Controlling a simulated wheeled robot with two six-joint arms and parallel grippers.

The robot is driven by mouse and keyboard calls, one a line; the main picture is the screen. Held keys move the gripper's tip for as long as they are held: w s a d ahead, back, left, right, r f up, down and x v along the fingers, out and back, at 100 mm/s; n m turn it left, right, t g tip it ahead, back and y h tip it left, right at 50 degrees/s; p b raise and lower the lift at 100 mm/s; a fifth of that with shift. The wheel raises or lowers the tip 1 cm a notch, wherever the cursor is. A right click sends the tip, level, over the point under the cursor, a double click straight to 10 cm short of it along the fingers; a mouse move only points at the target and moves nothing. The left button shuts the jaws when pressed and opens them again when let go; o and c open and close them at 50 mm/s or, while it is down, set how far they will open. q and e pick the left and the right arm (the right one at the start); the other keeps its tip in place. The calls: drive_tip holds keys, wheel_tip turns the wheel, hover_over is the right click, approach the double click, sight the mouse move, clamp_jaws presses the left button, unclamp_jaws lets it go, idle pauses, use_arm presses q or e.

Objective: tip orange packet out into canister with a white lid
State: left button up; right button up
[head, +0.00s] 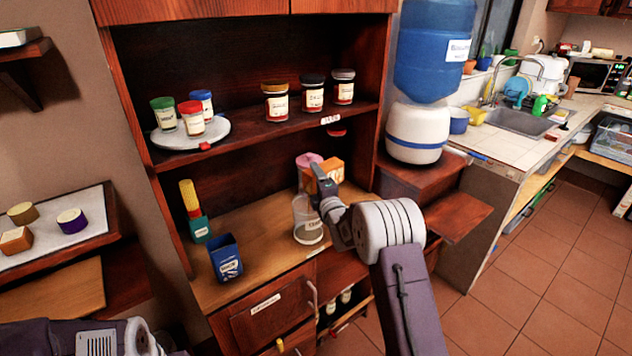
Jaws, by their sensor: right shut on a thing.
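My right gripper (322,190) is shut on the orange packet (331,170) and holds it above the wooden counter of the cabinet. The gripper and wrist hide part of the packet. A clear canister (307,222) with a label stands upright on the counter, just below and left of the packet. Its top looks open, and I see no white lid on it. I cannot tell whether anything has come out of the packet. My left gripper is out of view; only part of my left arm shows at the bottom left.
A pink-topped container (308,160) is behind the packet. A blue box (225,258) and a green holder (199,226) stand left on the counter (262,240). Jars stand on the shelf above, some on a white round tray (178,140). The counter's middle is clear.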

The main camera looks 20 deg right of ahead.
drive_tip(key=shift+a+n+b, duration=0.15)
drive_tip(key=shift+n+b, duration=0.25)
drive_tip(key=shift+b, duration=0.65)
drive_tip(key=shift+s+r+n+t+b, duration=0.1)
drive_tip(key=shift+r+n+t+b, duration=0.15)
drive_tip(key=shift+b, duration=0.25)
drive_tip(key=shift+a+n+t+b, duration=0.25)
drive_tip(key=shift+n+b, duration=0.4)
drive_tip(key=shift+b, duration=0.65)
drive_tip(key=shift+s+r+n+b, duration=0.15)
drive_tip(key=shift+n+b, duration=0.15)
drive_tip(key=shift+b, duration=0.15)
